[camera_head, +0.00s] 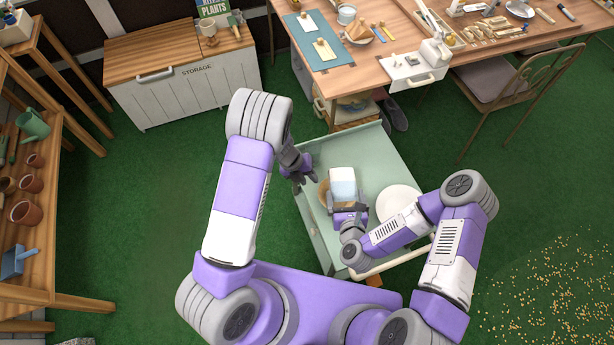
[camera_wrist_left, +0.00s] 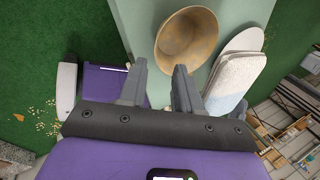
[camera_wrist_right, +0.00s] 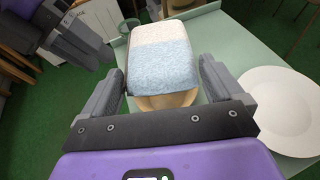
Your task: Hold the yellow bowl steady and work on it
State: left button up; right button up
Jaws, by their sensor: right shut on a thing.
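The yellow bowl (camera_wrist_left: 187,45) stands upright on a pale green cart top (camera_head: 380,150). In the head view, its left edge (camera_head: 323,193) shows beside a blue-and-white block, perhaps a sponge (camera_head: 343,181). My right gripper (camera_head: 349,208) is shut on this block, which sits between its fingers in the right wrist view (camera_wrist_right: 161,62). The block hides much of the bowl (camera_wrist_right: 168,101) there; contact between them is unclear. My left gripper (camera_head: 300,177) is open at the bowl's left side. In the left wrist view its fingers (camera_wrist_left: 160,72) are apart and empty, with the bowl just beyond the tips.
A round white plate (camera_head: 399,204) lies on the cart, right of the bowl. A wooden workbench (camera_head: 400,42) with tools stands behind the cart. A storage chest (camera_head: 182,75) is at the back left, and shelves with pots (camera_head: 30,185) stand at left.

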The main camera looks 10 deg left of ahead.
aim_at(320, 192)
pick_arm(q)
jog(key=x, duration=1.2)
grip_shut()
jog(key=shift+r, duration=0.1)
dwell(0.9)
